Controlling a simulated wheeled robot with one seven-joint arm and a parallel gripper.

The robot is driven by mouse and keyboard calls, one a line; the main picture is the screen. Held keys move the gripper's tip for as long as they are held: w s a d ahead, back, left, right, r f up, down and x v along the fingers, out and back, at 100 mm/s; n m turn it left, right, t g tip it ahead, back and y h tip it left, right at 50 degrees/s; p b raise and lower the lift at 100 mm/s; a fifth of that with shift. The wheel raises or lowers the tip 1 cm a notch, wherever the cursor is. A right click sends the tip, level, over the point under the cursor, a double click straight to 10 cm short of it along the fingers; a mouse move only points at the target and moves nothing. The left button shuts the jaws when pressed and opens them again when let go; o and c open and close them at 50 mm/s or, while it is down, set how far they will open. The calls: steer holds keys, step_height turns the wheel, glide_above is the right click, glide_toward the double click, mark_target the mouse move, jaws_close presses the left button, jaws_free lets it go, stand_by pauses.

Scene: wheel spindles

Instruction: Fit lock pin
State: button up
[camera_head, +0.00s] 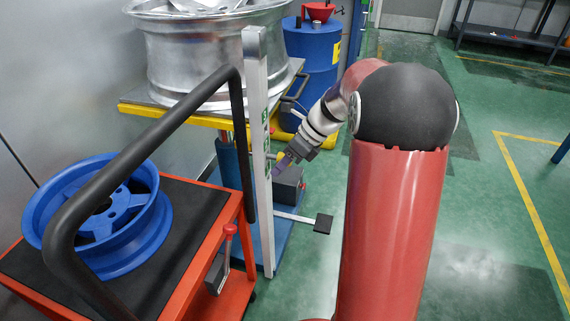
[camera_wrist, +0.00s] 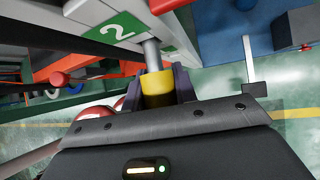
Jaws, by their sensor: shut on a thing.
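My gripper (camera_wrist: 158,92) is shut on the lock pin (camera_wrist: 155,83), with one dark finger on each side of its yellow collar. The pin's grey shaft points away from my gripper to the metal post. Its far end meets or overlaps the post's edge beside a green label with the number 2 (camera_wrist: 122,29); I cannot tell whether the tip is inside a hole. In the head view my gripper (camera_head: 282,164) is just right of the upright grey post (camera_head: 256,130).
A lift table (camera_head: 180,115) carries a large silver wheel (camera_head: 205,55). A red cart (camera_head: 215,255) with a blue wheel (camera_head: 65,195) stands at the front left. A dark pedal (camera_head: 323,223) sticks out low beside the post. A blue drum (camera_head: 312,60) is behind. Green floor is free at right.

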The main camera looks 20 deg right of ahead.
steer(key=shift+w+a, duration=0.4)
steer(key=shift+a, duration=0.2)
steer(key=o, duration=1)
steer(key=shift+o, duration=0.2)
steer(key=v, duration=0.8)
steer(key=shift+a, duration=0.1)
